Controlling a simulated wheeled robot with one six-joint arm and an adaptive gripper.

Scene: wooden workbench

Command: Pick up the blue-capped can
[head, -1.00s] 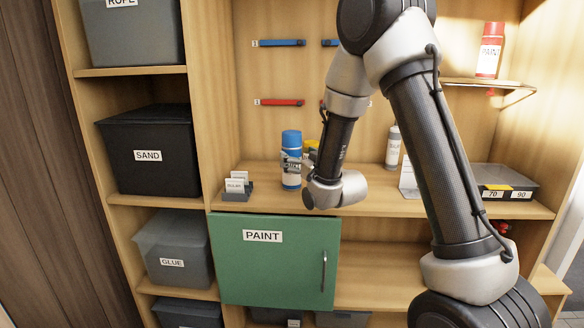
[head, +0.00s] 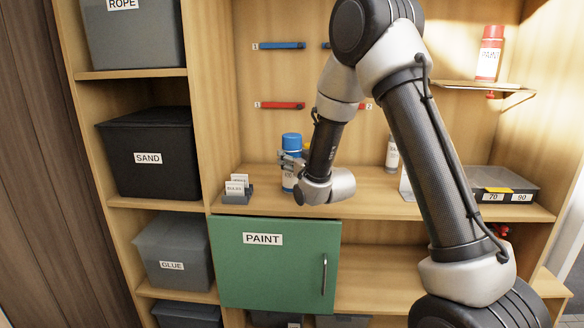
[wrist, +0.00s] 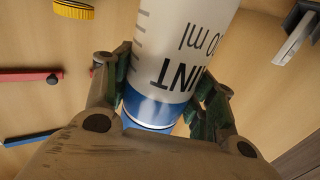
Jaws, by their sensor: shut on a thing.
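The blue-capped can (head: 291,142) stands upright on the wooden bench shelf, above the green PAINT door. In the wrist view its white, printed body and blue band (wrist: 157,108) fill the space between my fingers. My gripper (wrist: 165,90) is shut on the can, with a dark pad against each side. In the head view my gripper (head: 291,163) reaches in from the right across the can's middle. My wrist hides part of the can's lower right side.
A card holder (head: 236,194) stands close to the can's left. A grey can (head: 392,153) stands farther right. A red can (head: 489,54) is on the upper right shelf. Red and blue tools hang on the back wall.

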